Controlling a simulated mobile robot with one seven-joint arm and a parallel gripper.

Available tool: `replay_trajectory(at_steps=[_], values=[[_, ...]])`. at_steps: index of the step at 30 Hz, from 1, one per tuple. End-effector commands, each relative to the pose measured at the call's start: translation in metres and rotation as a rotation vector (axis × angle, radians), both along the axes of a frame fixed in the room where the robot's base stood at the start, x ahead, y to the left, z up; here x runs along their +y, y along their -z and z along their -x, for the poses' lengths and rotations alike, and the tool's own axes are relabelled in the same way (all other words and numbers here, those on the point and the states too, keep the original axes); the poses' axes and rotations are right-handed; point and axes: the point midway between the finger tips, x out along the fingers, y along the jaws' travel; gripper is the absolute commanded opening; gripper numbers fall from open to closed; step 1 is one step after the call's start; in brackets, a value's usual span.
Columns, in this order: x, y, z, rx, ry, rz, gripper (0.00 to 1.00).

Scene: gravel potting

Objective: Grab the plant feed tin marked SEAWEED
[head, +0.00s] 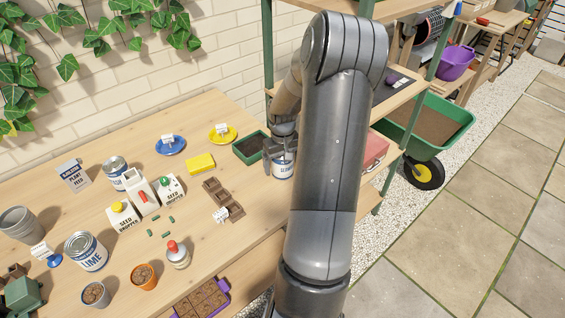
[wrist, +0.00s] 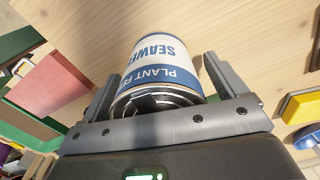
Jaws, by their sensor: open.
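The tin marked SEAWEED and PLANT FEED (wrist: 155,70) is white with a blue band and a silver rim. In the wrist view it stands between the two fingers of my gripper (wrist: 158,85), which are open on either side of it. A small gap shows at the right finger; I cannot tell whether the left finger touches. In the head view the tin (head: 283,165) is at the right end of the wooden table, partly hidden by my arm. My gripper (head: 280,160) is around it there.
A dark green tray (head: 238,148) and a yellow sponge-like block (head: 201,163) are left of the tin. Blue (head: 171,146) and yellow (head: 223,134) saucers stand behind. A red box (head: 374,152) is on the shelf at right. Other tins, bottles and pots fill the table's left part.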

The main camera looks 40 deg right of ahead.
Motion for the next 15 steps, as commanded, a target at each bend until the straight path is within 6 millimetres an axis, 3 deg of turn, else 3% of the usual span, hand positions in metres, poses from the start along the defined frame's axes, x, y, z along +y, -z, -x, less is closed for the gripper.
replay_trajectory(at_steps=[4, 15], values=[[0.0001, -0.0003, 0.0, 0.0, 0.0, 0.0, 0.9], [0.0, -0.0005, 0.0, 0.0, 0.0, 0.0, 0.6]])
